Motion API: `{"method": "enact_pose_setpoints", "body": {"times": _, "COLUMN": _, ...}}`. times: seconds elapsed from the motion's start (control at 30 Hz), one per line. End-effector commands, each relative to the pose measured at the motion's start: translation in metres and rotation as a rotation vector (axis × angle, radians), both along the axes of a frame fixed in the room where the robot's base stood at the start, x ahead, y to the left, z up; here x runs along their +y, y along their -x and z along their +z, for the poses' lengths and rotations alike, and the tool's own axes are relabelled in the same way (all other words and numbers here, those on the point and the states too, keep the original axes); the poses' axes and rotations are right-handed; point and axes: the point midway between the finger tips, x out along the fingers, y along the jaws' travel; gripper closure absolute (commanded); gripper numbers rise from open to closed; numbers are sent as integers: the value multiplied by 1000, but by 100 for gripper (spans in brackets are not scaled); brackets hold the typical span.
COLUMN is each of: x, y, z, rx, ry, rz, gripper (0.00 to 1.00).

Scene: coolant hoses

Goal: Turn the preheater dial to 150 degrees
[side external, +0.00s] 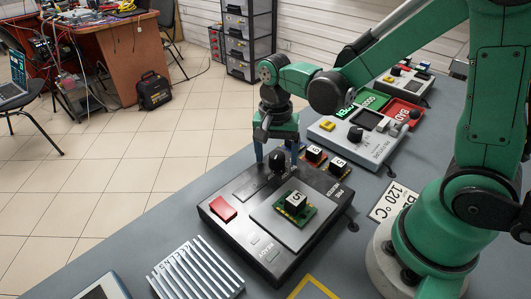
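The preheater (290,251) is a black box on the grey table, with lettering on its top. Its dial (277,164) is a black knob at the far edge of the top. The dial's setting is too small to read. My gripper (276,156) points down over the dial, its blue fingers spread to the left and right of the knob. The fingers look apart from the knob; contact cannot be made out.
A red button (223,208) sits on the preheater's left. Boards with numbered blocks (338,165) lie behind it. A grey device (350,141), green (373,100) and red (403,112) trays stand farther back. A ribbed rack (195,271) is in front. A 120 °C card (394,202) lies right.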

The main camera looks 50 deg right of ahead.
Motion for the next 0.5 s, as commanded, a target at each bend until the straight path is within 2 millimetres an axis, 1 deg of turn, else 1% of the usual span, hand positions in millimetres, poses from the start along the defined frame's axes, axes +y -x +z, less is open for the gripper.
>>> {"method": "enact_pose_setpoints", "body": {"times": 0.17, "x": 0, "y": 0, "z": 5, "rx": 0, "ry": 0, "rz": 1, "gripper": 25}}
{"method": "enact_pose_setpoints", "body": {"times": 0.5, "x": 1, "y": -2, "z": 45, "rx": 0, "ry": 0, "rz": 0, "gripper": 25}}
